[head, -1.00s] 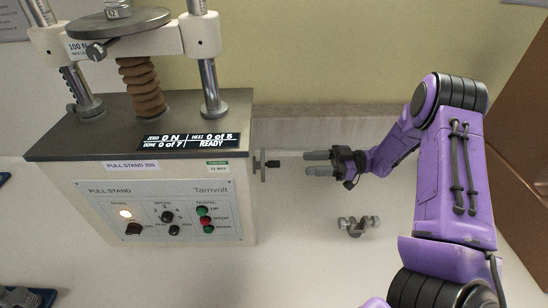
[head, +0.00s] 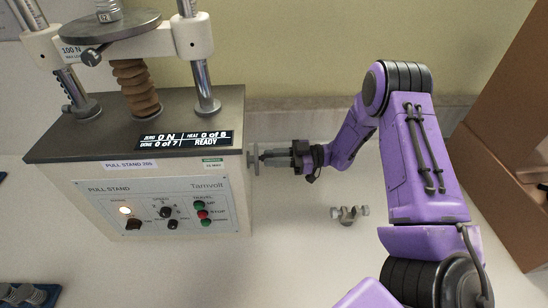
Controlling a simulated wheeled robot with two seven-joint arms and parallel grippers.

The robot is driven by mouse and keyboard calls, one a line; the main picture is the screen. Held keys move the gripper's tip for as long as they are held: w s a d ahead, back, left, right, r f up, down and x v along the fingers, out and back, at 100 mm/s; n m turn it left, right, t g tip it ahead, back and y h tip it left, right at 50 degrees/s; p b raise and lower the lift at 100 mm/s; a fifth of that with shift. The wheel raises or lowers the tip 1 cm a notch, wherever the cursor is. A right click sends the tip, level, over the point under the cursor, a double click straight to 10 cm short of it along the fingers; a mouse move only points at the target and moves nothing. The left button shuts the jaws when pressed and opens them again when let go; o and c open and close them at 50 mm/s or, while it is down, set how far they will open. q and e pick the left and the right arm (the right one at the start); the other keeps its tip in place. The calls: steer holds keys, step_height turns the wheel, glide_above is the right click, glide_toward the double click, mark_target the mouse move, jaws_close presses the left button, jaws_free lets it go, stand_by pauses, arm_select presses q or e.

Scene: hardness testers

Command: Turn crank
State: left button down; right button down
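The pull stand (head: 150,185) stands at the left, with a grey panel of knobs and buttons and a display reading READY. Its crank (head: 252,159) is a small grey disc on the right side, with a short dark handle pointing right. My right gripper (head: 277,157) is at this handle, coming from the right, its fingers lying along the handle and hiding most of it. Whether the fingers press on the handle is too small to tell. My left gripper is out of view.
A small metal clamp-like part (head: 349,214) lies on the bench below my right gripper. A dark blue tray (head: 50,297) with metal pieces is at the lower left. A brown box-like panel (head: 510,150) stands at the far right.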

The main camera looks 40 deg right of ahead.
steer(key=m, duration=0.3)
steer(key=s+m+p, duration=0.1)
steer(key=shift+a+f+m, duration=0.3)
steer(key=shift+f+m, duration=0.1)
steer(key=c, duration=1)
jaws_free()
steer(key=b+v, duration=0.3)
steer(key=v, duration=0.7)
steer(key=shift+s+d, duration=0.15)
steer(key=shift+d, duration=0.1)
steer(key=shift+r, duration=0.1)
